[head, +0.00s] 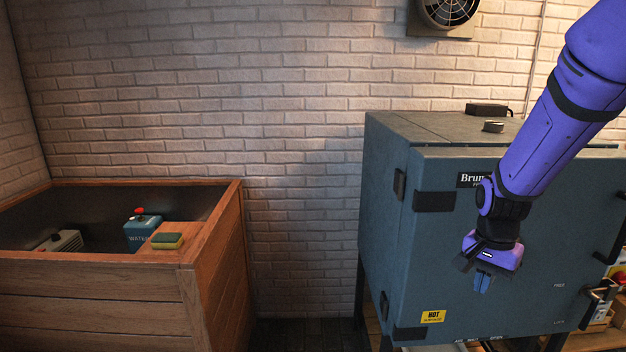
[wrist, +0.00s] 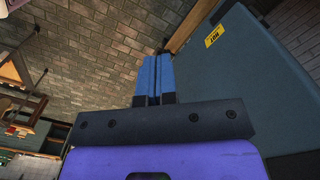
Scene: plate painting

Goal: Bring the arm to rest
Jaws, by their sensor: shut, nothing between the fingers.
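My purple arm comes in from the upper right in the head view. My gripper (head: 483,283) hangs at its end with the blue fingers pointing down, in front of the blue-grey kiln (head: 400,240). The fingers are shut together and hold nothing. In the wrist view my gripper (wrist: 153,75) shows its two blue fingers side by side, and the kiln (wrist: 250,90) fills the right side. The kiln door looks closed. I cannot tell the exact gap between the fingers and the door.
A wooden bin (head: 95,290) stands at the left, with a blue water container (head: 142,233) inside. A green and yellow sponge (head: 167,240) lies on its corner ledge. The brick wall (head: 300,150) is behind. The floor between bin and kiln looks clear. The kiln's handle (head: 600,290) juts out at right.

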